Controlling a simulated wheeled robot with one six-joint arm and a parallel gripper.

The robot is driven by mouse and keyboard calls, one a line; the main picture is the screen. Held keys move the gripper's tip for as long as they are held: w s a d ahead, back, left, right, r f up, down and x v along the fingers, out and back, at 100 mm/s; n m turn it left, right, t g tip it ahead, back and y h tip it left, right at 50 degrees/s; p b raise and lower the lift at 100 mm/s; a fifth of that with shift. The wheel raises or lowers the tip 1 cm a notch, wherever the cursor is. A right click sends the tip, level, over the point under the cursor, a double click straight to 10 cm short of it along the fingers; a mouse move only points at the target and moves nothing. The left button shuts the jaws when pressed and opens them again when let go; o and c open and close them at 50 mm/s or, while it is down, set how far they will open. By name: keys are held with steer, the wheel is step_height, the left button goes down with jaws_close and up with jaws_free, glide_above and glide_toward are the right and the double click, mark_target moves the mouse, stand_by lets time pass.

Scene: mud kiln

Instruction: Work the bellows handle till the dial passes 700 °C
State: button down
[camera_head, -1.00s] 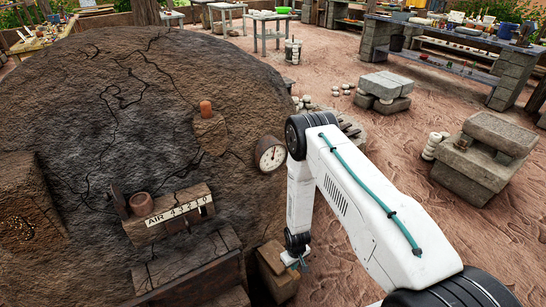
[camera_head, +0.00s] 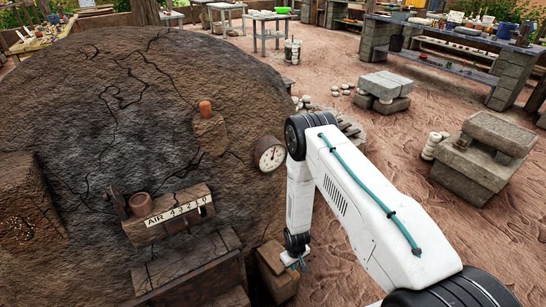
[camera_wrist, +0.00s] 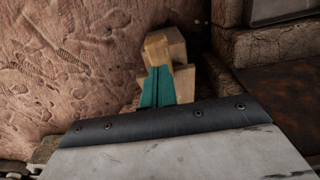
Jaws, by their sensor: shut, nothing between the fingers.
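The dial (camera_head: 270,154) is a round pale gauge on the right side of the mud kiln (camera_head: 110,90). Its needle points roughly upward; its figures are too small to read. My gripper (camera_head: 294,262) is low beside a wooden block-like part (camera_head: 277,274) at the kiln's right foot. In the wrist view its teal fingers (camera_wrist: 158,88) are shut with nothing between them. A light wooden piece, apparently the bellows handle (camera_wrist: 168,48), shows just beyond and beside the fingertips. I cannot tell whether they touch it. The rest of the bellows is not clearly visible.
Stone blocks (camera_head: 485,158) stand on the right, with tables (camera_head: 440,65) behind.

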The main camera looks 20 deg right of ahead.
mark_target(293, 274)
steer(key=shift+f, duration=0.1)
stand_by(1.4)
stand_by(0.9)
step_height(293, 274, down, 8)
steer(key=shift+r, duration=0.1)
step_height(293, 274, up, 8)
steer(key=shift+r, duration=0.15)
stand_by(0.5)
stand_by(1.1)
